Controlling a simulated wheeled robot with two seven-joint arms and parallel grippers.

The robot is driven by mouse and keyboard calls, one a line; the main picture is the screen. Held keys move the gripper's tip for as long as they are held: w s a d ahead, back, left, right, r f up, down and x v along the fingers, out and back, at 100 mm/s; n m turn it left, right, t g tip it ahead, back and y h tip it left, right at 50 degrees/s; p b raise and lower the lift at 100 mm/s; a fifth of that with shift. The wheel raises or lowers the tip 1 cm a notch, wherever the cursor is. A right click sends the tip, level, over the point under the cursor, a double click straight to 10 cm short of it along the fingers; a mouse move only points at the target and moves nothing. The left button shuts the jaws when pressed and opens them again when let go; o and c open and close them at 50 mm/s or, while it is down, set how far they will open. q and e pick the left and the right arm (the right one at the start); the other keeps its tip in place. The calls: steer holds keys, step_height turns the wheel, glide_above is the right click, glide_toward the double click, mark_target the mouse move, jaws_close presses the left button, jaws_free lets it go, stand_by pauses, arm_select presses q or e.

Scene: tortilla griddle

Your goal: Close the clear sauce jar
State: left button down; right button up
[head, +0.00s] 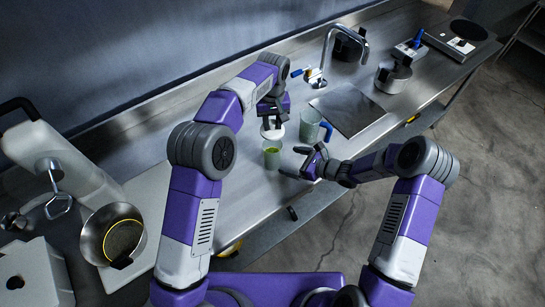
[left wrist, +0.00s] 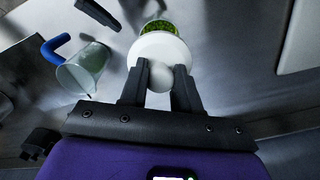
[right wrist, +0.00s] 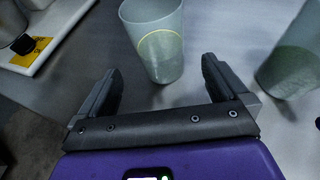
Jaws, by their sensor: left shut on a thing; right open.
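The clear sauce jar (head: 271,158) stands on the steel counter with green sauce inside. In the left wrist view its green contents (left wrist: 160,27) show just beyond the lid. My left gripper (head: 270,122) is shut on the knob of the white lid (head: 272,133); the lid (left wrist: 165,47) shows flat side out, apart from or only partly over the jar in that view. My right gripper (head: 290,163) is open and empty beside the jar. In the right wrist view the jar (right wrist: 157,45) stands ahead, beyond the spread fingers.
A clear jug (head: 310,125) with a blue handle stands right of the jar. A flat steel plate (head: 348,108), a faucet (head: 326,55) and pots (head: 393,77) lie farther right.

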mark_target(272, 155)
steer(key=x, duration=0.9)
steer(key=shift+w+a, duration=0.1)
steer(key=shift+a, duration=0.1)
steer(key=c, duration=1.4)
arm_select(q)
steer(key=shift+s+f, duration=0.1)
steer(key=shift+f, duration=2.35)
